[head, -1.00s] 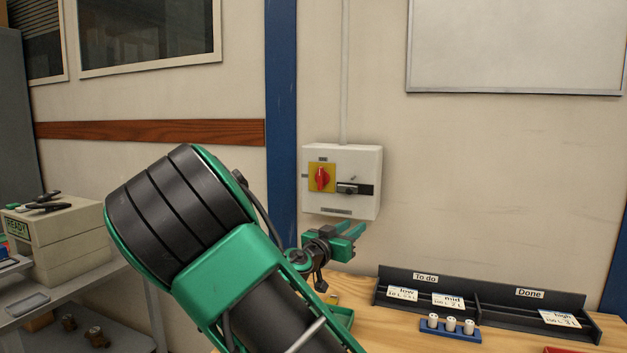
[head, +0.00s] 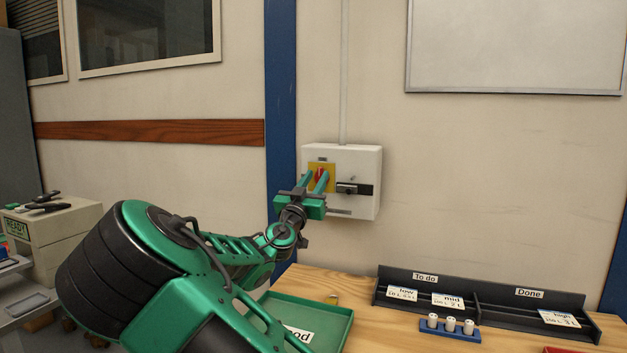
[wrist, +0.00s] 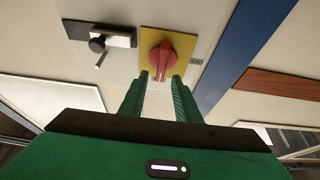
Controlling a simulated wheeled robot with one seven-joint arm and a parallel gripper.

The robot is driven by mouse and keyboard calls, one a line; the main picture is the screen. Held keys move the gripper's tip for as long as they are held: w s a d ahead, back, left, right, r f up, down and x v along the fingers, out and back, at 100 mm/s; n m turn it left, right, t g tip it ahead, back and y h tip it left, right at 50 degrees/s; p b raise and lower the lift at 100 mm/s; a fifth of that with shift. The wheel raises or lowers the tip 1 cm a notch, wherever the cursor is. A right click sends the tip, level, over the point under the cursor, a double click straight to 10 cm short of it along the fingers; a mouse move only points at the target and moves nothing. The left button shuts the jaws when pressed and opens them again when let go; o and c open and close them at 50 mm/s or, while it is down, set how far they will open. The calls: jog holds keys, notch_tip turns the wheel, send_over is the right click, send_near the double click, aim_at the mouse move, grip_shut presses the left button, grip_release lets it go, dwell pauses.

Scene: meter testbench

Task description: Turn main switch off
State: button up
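The main switch is a red rotary knob (head: 319,175) on a yellow plate (wrist: 184,44), set in a white wall box (head: 364,161). In the wrist view the red knob (wrist: 162,58) shows beyond the fingertips, with its grip bar along the line of the fingers. My gripper (head: 316,176) is open in front of the box. In the wrist view its two green fingers (wrist: 160,80) are apart, with their tips near the knob's lower end, one on either side. I cannot tell whether they touch it.
A black latch (head: 354,189) sits right of the knob on the box, and it shows left in the wrist view (wrist: 100,40). A green tray (head: 335,315), a black rack (head: 455,300) and a blue holder with white pegs (head: 450,329) are on the wooden bench below.

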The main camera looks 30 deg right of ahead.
jog(key=shift+x, duration=0.95)
grip_shut()
jog(key=shift+a, duration=0.15)
